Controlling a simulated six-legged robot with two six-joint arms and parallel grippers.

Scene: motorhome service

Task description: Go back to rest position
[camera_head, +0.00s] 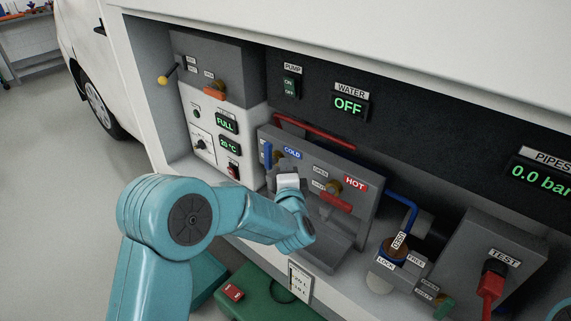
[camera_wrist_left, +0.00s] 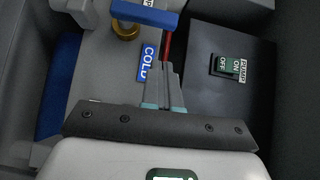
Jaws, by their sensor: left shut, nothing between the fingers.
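My left arm reaches in from the left in the head view. Its gripper (camera_head: 281,162) is at the grey valve panel (camera_head: 365,205), by the COLD label (camera_head: 292,153) and just right of the blue cold handle (camera_head: 267,155). In the left wrist view the two fingers (camera_wrist_left: 168,82) are together with nothing between them. There the blue handle (camera_wrist_left: 145,13) and its brass fitting lie beyond the tips, and the COLD label (camera_wrist_left: 148,63) is close to the left. I cannot tell whether the tips touch the panel. My right gripper is not in view.
The red hot handle (camera_head: 336,202) is to the right of my left gripper. A red pipe (camera_head: 315,131) runs above. The PUMP switch (camera_head: 290,88) and WATER display (camera_head: 348,104), reading OFF, are higher. A green case (camera_head: 262,296) stands below; open floor lies left.

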